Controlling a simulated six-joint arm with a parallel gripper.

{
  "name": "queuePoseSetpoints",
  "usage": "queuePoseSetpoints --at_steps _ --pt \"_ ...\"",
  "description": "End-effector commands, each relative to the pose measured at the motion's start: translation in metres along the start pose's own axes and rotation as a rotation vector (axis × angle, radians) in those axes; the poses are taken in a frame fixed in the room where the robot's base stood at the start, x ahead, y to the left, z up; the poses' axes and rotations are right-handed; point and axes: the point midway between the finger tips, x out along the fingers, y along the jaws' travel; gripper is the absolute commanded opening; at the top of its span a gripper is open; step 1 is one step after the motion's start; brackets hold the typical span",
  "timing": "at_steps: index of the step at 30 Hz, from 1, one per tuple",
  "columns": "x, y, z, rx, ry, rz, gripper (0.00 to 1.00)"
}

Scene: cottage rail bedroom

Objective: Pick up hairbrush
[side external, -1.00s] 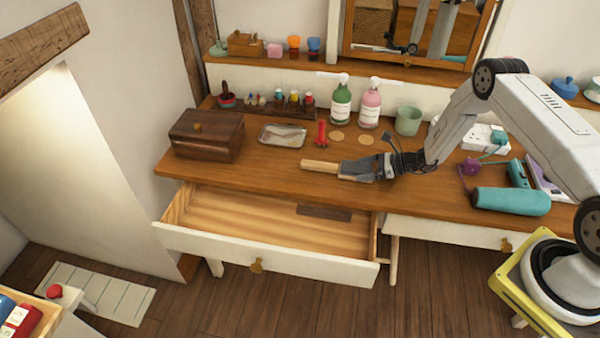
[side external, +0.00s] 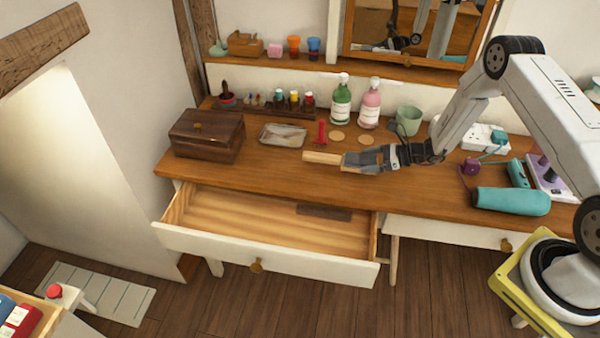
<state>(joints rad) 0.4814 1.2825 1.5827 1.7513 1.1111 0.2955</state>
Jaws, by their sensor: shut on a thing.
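The hairbrush (side external: 322,158) shows as a pale wooden bar sticking out to the left of my gripper (side external: 352,162). My gripper is shut on it, above the front part of the wooden desk top. The brush lies roughly level, and its right end is hidden by the fingers. I cannot tell for sure whether it is clear of the desk surface.
An open, pale-fronted drawer (side external: 262,256) juts out below, with a dark flat piece (side external: 323,213) inside. A dark wooden box (side external: 207,136), metal tray (side external: 283,135), pump bottles (side external: 340,106), green cup (side external: 408,121) and teal hairdryer (side external: 512,201) stand around.

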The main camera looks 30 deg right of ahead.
Motion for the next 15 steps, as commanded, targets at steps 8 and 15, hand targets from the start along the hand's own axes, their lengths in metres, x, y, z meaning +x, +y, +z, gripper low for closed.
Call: queuePoseSetpoints --at_steps 8,15 --pt "-0.029 0.021 0.026 -0.001 -0.001 -0.002 0.25" --pt "-0.056 0.048 0.039 0.002 -0.001 -0.002 0.25"
